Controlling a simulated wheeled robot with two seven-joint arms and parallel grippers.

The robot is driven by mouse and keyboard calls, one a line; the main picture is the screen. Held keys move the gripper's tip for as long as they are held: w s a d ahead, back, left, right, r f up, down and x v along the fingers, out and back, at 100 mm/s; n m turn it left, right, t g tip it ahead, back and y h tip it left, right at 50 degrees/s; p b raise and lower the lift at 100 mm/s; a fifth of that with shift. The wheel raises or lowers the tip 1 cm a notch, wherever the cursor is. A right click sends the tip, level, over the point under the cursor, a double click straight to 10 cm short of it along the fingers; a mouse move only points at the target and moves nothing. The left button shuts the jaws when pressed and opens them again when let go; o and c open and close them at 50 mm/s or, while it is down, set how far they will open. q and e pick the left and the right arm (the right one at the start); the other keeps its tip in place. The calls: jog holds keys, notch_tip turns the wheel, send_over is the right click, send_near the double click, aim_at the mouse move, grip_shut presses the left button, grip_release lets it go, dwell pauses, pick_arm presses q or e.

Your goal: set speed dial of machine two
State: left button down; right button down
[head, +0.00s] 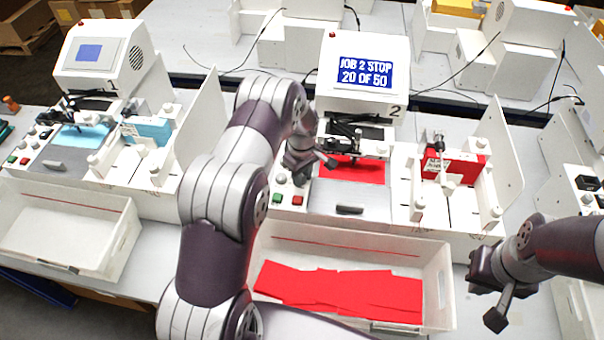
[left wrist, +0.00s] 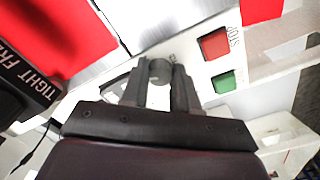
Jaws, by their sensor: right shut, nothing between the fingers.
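Machine two (head: 362,75) stands in the middle, its screen reading "JOB 2 STOP 20 OF 50". My left gripper (head: 300,178) points down at its control panel, above the green and red buttons, and hides part of the panel. In the left wrist view my left gripper's fingers (left wrist: 160,82) lie on both sides of a grey round dial (left wrist: 158,70), close against it. The dial's label is too small to read. The red STOP button (left wrist: 215,44) and green button (left wrist: 223,82) are right of it. My right gripper (head: 496,318) is shut and empty at the lower right.
A white bin (head: 440,285) with red sheets stands in front of machine two. Machine one (head: 105,60) is at the left, with an empty bin (head: 125,235) before it. A tall white side panel (head: 505,150) stands right of machine two.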

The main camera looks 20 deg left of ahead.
pick_arm(q)
jog(key=shift+w, duration=0.1)
jog(key=shift+n+b, duration=1.2)
jog(key=shift+n, duration=0.3)
jog(key=n+b, duration=0.1)
jog(key=n, duration=0.2)
jog(key=shift+r+n+b, duration=0.1)
jog(key=shift+n+b, duration=0.6)
jog(key=shift+n, duration=0.6)
jog(key=shift+w+a+r, duration=0.1)
jog(key=c, duration=1.1)
grip_release()
